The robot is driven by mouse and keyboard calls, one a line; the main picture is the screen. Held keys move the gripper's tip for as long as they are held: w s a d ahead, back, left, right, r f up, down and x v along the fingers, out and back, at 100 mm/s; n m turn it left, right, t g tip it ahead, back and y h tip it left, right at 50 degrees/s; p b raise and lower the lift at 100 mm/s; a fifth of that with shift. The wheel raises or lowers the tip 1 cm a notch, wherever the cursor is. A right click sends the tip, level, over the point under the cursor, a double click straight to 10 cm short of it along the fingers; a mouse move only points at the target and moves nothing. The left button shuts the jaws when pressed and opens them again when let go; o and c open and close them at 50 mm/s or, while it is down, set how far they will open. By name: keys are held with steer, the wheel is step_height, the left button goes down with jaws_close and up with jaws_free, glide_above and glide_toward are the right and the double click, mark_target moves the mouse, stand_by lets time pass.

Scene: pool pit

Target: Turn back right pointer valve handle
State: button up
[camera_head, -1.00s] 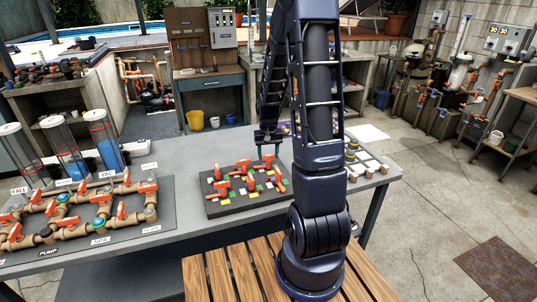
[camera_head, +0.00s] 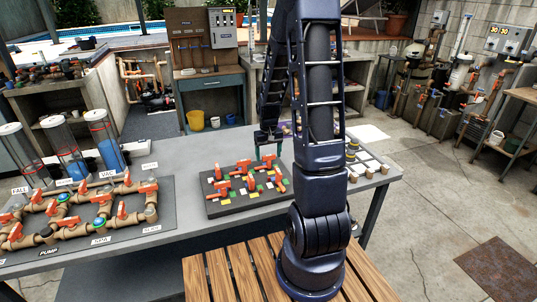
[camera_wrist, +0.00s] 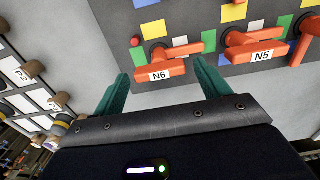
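A dark board (camera_head: 225,208) on the grey table carries several red-orange pointer valve handles among coloured squares. The back right handle (camera_head: 270,159) is partly hidden near my gripper (camera_head: 268,150). In the wrist view, my gripper (camera_wrist: 162,72) is open and empty, its two teal fingers apart. The handle labelled N6 (camera_wrist: 175,66) lies just ahead of the fingertips, in line with the gap between them. I cannot tell whether either finger touches it. The handle labelled N5 (camera_wrist: 255,52) is to its right, beyond the right finger.
A pipe panel (camera_head: 150,215) with red valves and clear cylinders stands on the table's left. A tray of pale labelled pads (camera_head: 368,166) lies right of the board, and shows at the left of the wrist view (camera_wrist: 28,95). Bare table (camera_head: 190,160) lies behind and left of the board.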

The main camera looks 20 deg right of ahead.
steer(key=shift+r, duration=0.1)
step_height(320, 180, up, 11)
steer(key=shift+f, duration=0.2)
stand_by(0.5)
stand_by(0.4)
steer(key=s+a+r+t, duration=0.2)
steer(key=s+r, duration=0.6)
steer(key=s, duration=0.4)
steer(key=s+a+r+t, duration=0.2)
steer(key=s+r, duration=0.5)
steer(key=s, duration=0.5)
steer(key=shift+r+t, duration=0.3)
steer(key=shift+r, duration=0.1)
